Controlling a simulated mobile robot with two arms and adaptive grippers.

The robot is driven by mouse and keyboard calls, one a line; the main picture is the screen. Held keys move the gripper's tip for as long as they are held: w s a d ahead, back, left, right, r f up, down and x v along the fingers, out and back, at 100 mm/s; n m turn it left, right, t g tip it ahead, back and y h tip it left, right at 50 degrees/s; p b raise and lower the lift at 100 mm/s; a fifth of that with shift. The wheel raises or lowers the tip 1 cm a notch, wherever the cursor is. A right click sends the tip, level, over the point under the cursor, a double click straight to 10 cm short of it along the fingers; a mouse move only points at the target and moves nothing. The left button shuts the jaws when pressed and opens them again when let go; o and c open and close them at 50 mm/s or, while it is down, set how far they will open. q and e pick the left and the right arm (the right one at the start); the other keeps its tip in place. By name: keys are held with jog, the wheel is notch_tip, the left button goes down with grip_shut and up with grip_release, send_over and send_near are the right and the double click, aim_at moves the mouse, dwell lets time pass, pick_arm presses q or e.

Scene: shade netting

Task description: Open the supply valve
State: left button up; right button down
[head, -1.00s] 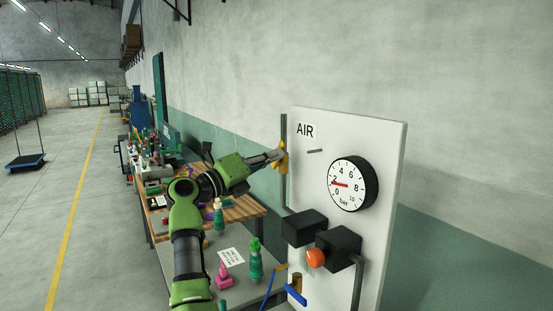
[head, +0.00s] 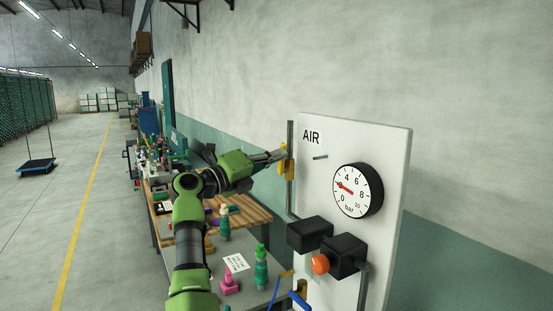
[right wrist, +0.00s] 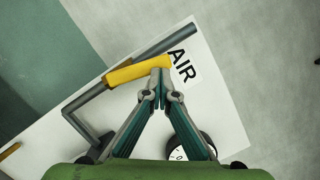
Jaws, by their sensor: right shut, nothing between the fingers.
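The supply valve's lever shows as a grey bar with a yellow grip (head: 290,170) at the left edge of the white AIR panel (head: 398,165). In the right wrist view the yellow grip (right wrist: 135,73) lies slantwise on the bar, left of the AIR label. My right gripper (head: 281,153) is shut and empty, its fingertips (right wrist: 160,66) at the grip's upper right end; they look to be touching it, but contact is not certain. The round gauge (head: 357,191) has a red needle near 2 bar. My left gripper is not in view.
Black boxes, one with an orange knob (head: 320,264), stick out below the gauge. A blue handle (head: 300,300) is at the bottom. A cluttered bench (head: 240,207) stands behind my arm. The floor at left is open.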

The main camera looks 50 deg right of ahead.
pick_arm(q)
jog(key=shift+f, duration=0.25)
pick_arm(e)
jog(key=shift+w+d+r, duration=0.2)
jog(key=shift+d+r, duration=0.05)
dwell(0.4)
jog(key=shift+f, duration=0.1)
dwell(0.3)
